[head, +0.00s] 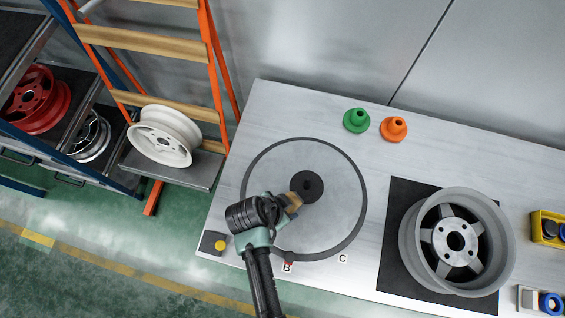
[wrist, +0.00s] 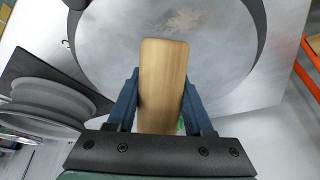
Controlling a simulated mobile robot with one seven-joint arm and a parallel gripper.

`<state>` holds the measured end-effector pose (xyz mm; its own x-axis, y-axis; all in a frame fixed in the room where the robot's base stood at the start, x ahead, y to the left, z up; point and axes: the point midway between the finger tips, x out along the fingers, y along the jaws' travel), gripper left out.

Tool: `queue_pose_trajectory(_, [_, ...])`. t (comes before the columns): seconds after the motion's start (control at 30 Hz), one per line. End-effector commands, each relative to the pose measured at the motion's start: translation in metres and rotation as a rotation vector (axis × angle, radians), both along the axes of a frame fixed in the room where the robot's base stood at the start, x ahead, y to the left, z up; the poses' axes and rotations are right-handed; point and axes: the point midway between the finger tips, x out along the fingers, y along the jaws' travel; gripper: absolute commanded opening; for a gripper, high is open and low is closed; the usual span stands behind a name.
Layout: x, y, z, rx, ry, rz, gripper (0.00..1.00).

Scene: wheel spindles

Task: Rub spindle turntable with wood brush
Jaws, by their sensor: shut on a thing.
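The spindle turntable (head: 335,190) is a grey disc with a dark rim, set in the light table, with a black hub (head: 306,186) at its middle. In the wrist view the turntable (wrist: 215,55) fills the upper part and carries a brownish smudge near the top. My gripper (head: 291,203) is over the turntable, just below and left of the hub. It is shut on the wood brush (wrist: 163,85), whose flat wooden back shows between the two blue fingers. The brush's underside is hidden, so I cannot tell whether it touches the disc.
A grey wheel (head: 408,250) lies on a black mat (head: 402,195) at the right. A green cone (head: 356,120) and an orange cone (head: 393,129) stand behind the turntable. A rack with a white wheel (head: 163,137) stands left. Labels B and C mark the front rim.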

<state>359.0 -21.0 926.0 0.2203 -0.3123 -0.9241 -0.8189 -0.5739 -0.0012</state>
Motion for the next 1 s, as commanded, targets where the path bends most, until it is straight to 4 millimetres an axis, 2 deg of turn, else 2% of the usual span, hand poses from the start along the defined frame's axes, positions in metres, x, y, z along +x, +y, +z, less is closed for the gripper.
queue_pose_trajectory(0.27, [0.000,0.000,0.009,0.001,-0.001,-0.001,0.00])
queue_pose_trajectory(0.8, [0.000,0.000,0.061,0.000,0.000,-0.001,0.00])
queue_pose_trajectory(1.0, [0.000,0.000,0.060,0.000,0.000,0.000,0.00])
